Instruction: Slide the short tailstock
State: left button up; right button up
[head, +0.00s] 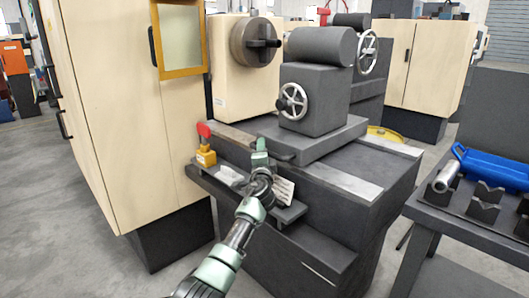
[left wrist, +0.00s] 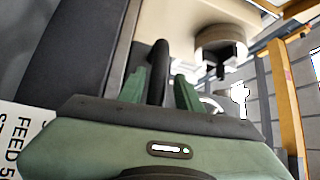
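A dark grey tailstock (head: 316,98) with a thick, short barrel (head: 321,46) and a silver handwheel (head: 292,101) stands on the near lathe bed, facing the chuck (head: 256,42). A dark lever (head: 278,155) sticks out low on its front. My left gripper (head: 261,150) is at this lever. In the left wrist view, a black upright handle (left wrist: 158,68) stands between the two green fingers of my left gripper (left wrist: 160,85). A narrow gap shows on the handle's right side. The fingers look open around it. My right gripper is not in view.
A second tailstock (head: 354,50) with a handwheel stands behind. A cream cabinet (head: 130,110) rises at left.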

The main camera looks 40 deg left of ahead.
pick_arm(q)
jog(key=shift+f, duration=0.15)
jog(key=shift+d, duration=0.15)
jog(key=shift+s+d, duration=0.15)
jog(key=shift+d, duration=0.05)
jog(key=p+v, duration=0.1)
jog(key=v, duration=0.6)
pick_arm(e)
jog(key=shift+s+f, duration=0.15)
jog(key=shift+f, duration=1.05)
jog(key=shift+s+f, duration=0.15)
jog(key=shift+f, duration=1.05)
pick_arm(q)
jog(key=shift+s, duration=0.1)
